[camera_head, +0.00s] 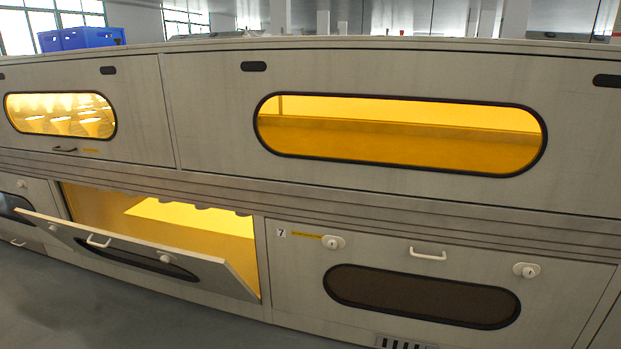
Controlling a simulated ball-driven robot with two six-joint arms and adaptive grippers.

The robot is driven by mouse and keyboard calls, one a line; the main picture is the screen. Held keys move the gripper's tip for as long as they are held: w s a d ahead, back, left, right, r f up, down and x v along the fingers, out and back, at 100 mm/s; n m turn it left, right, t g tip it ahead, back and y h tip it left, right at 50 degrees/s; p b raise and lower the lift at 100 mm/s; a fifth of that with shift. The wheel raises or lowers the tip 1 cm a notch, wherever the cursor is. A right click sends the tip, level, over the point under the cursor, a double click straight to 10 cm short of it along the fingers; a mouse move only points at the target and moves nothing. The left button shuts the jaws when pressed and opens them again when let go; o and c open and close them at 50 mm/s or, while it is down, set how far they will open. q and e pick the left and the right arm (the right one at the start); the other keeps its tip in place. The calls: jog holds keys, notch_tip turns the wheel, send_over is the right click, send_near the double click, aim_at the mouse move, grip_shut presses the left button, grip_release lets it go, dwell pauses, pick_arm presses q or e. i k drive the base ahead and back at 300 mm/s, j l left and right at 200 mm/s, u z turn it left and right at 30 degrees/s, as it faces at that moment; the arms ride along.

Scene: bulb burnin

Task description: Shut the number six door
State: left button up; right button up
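A pale door (150,258) hangs tilted outward at the lower left, with its top edge away from the frame. It carries a white handle (98,241), a white knob (178,259) and a dark oval window. Behind it is a lit yellow compartment (190,220). I see no number on this door; it is directly left of the closed door marked 7 (440,285). Door 7 has a white handle (428,254), two white knobs and a dark oval window. Neither of my grippers is in view.
Upper panels with glowing yellow oval windows (400,133) run above the doors. Another panel (30,210) stands at the far left.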

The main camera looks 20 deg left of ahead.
aim_at(210, 274)
jog(key=i+j, duration=0.1)
jog(key=j, duration=0.35)
jog(key=i+j, duration=0.1)
jog(key=j, duration=0.4)
jog(key=i+j, duration=0.1)
jog(key=j, duration=0.35)
jog(key=i+j, duration=0.1)
jog(key=j, duration=0.35)
jog(key=i+j, duration=0.15)
jog(key=j, duration=0.35)
jog(key=i+j, duration=0.1)
jog(key=j, duration=0.35)
jog(key=i+j, duration=0.1)
jog(key=j, duration=0.4)
jog(key=i+j, duration=0.1)
jog(key=j, duration=0.35)
